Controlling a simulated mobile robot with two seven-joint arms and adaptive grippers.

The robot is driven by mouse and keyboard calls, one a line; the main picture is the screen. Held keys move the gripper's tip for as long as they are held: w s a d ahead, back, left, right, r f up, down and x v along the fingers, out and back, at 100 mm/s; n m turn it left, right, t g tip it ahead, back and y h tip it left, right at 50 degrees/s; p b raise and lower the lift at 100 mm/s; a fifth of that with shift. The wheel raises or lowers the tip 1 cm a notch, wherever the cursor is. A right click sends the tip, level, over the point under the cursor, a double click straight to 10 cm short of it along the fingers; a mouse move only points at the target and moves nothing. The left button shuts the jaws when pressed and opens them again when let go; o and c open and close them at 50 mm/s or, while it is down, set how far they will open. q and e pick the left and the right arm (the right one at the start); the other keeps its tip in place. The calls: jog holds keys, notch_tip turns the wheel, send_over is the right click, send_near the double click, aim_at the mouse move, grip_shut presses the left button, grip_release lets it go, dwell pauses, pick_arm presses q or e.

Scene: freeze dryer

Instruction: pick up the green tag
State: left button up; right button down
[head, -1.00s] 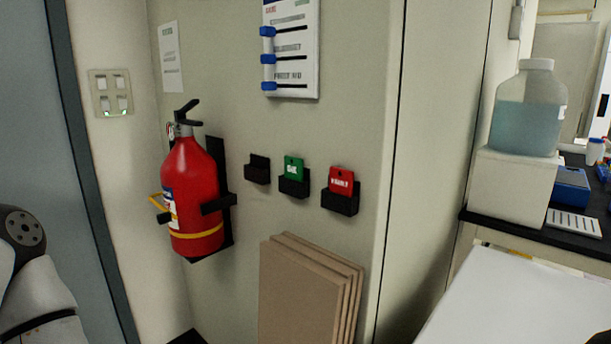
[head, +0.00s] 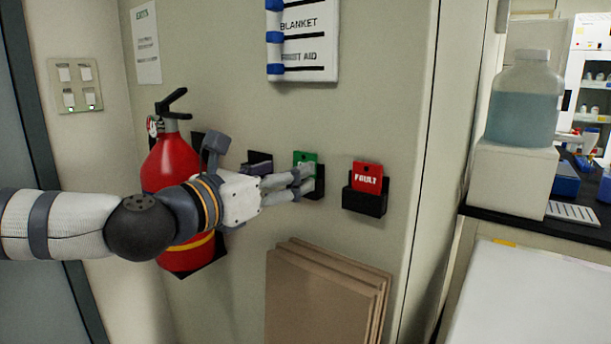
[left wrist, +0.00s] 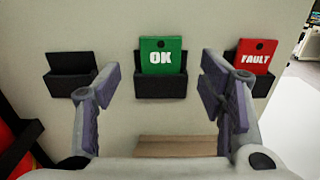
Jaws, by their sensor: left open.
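The green tag (head: 304,160), marked OK, stands in the middle black holder on the wall. My right gripper is not in view.
A red FAULT tag (head: 367,178) sits in the holder to the right. An empty black holder (left wrist: 72,78) is to the left. A red fire extinguisher (head: 167,163) hangs behind my left arm. Brown boards (head: 318,300) lean below the holders.

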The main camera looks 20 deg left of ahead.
pick_arm(q)
jog(key=x, duration=0.4)
jog(key=shift+d+r, duration=0.1)
jog(key=shift+r, duration=0.15)
jog(key=c, duration=0.9)
